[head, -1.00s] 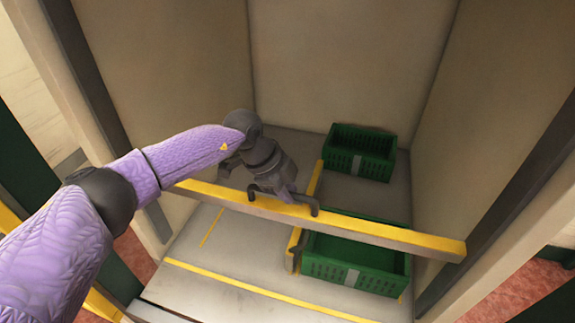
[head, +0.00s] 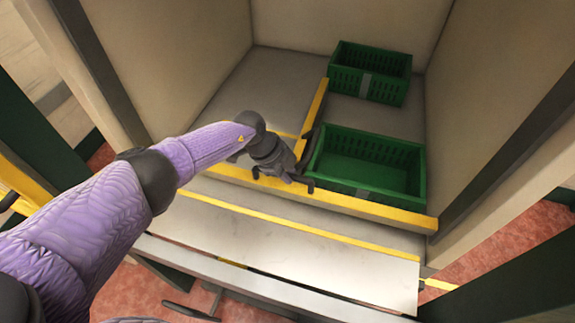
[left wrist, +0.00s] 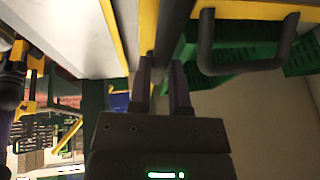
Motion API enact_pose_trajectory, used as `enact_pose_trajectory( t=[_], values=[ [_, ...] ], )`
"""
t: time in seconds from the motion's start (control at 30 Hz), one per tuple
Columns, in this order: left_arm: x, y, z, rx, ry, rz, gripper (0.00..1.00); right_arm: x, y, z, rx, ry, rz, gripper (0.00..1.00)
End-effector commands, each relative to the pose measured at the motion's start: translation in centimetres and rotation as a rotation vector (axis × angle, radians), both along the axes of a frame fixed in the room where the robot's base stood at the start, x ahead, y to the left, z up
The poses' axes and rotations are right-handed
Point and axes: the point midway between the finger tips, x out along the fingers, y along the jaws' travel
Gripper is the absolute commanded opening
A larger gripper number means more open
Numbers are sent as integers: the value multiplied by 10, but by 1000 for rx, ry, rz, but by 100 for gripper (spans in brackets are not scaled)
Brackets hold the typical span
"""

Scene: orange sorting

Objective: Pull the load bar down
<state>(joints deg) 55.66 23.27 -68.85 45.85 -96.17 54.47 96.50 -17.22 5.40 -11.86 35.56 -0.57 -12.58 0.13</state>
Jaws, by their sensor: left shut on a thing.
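The load bar (head: 375,208) is a long yellow-edged beam across the front of the bay, with dark handle parts near its middle. In the head view it lies low, in front of the near green crate. My left gripper (head: 290,180) reaches in from the left and is shut on the load bar at its dark handle parts; the exact grip is partly hidden by the gripper. In the left wrist view the gripper fingers (left wrist: 162,88) are close to a dark rod, with a dark U-shaped handle (left wrist: 246,66) to the right. My right gripper is out of view.
Two green crates, a near one (head: 368,190) and a far one (head: 370,72), stand on the right side of the bay. A pale ledge (head: 270,258) with yellow edging runs along the front. Tall side walls bound the bay. The left floor (head: 265,90) is bare.

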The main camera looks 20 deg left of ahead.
Motion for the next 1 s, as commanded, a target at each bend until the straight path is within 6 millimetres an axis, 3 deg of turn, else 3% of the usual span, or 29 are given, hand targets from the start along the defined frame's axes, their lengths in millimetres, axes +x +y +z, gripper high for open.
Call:
enact_pose_trajectory(
  t=[0.47,0.5,0.63,0.9,1.0],
  values=[
    [-2,0,-8,3,6,-1,0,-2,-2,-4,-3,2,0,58],
    [-2,0,-8,4,7,-1,30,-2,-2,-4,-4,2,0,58],
    [-1,0,-8,2,5,-1,57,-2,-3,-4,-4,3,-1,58],
    [0,0,-5,1,1,1,58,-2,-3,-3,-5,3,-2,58],
    [-2,5,10,1,-1,1,58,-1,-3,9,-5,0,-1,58]
  ],
)
